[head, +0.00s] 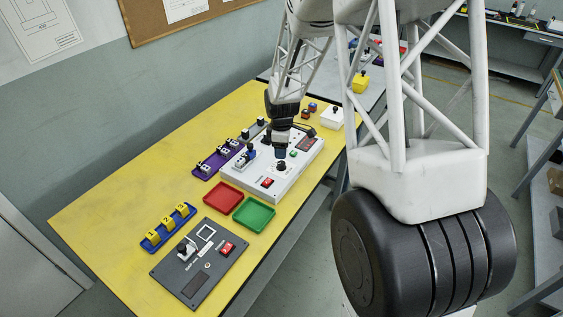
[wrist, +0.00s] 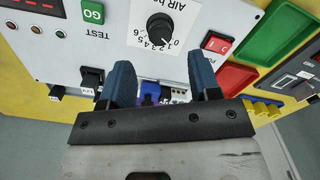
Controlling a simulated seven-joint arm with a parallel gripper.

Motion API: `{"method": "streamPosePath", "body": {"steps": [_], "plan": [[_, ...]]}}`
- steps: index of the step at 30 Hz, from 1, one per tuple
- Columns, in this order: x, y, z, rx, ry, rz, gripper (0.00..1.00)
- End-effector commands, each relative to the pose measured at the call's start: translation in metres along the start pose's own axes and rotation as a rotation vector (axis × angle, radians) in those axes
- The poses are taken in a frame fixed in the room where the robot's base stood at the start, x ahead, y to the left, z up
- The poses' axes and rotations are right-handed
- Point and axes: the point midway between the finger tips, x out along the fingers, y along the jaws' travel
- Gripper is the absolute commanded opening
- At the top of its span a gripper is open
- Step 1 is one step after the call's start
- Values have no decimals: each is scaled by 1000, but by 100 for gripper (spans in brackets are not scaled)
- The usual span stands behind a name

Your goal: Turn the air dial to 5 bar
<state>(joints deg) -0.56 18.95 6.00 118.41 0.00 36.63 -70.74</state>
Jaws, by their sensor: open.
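The air dial (wrist: 159,28) is a round black knob on a white plate marked "AIR bar", with numbers up to 6 around its edge. Its pointer is too small to read with certainty. The dial also shows in the head view (head: 282,166), on top of the white control box (head: 260,196). My gripper (wrist: 162,70) is open, with its two blue fingers spread wide and nothing between them. In the head view my gripper (head: 281,152) hangs over the box, close to the dial. In the wrist view the dial lies beyond the fingertips, apart from them.
A red rocker switch (wrist: 217,43) and a green GO button (wrist: 92,11) flank the dial. Red (head: 215,203) and green (head: 254,214) trays and a dark panel (head: 203,263) lie nearer the front.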

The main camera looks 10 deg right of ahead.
Motion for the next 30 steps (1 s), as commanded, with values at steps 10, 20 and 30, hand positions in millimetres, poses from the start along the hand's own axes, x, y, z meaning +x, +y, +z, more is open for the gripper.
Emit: {"method": "streamPosePath", "body": {"steps": [10,20,30], "plan": [[37,0,0,0,-1,-2,57],[62,0,0,0,0,-2,57],[66,0,0,0,0,0,57]]}}
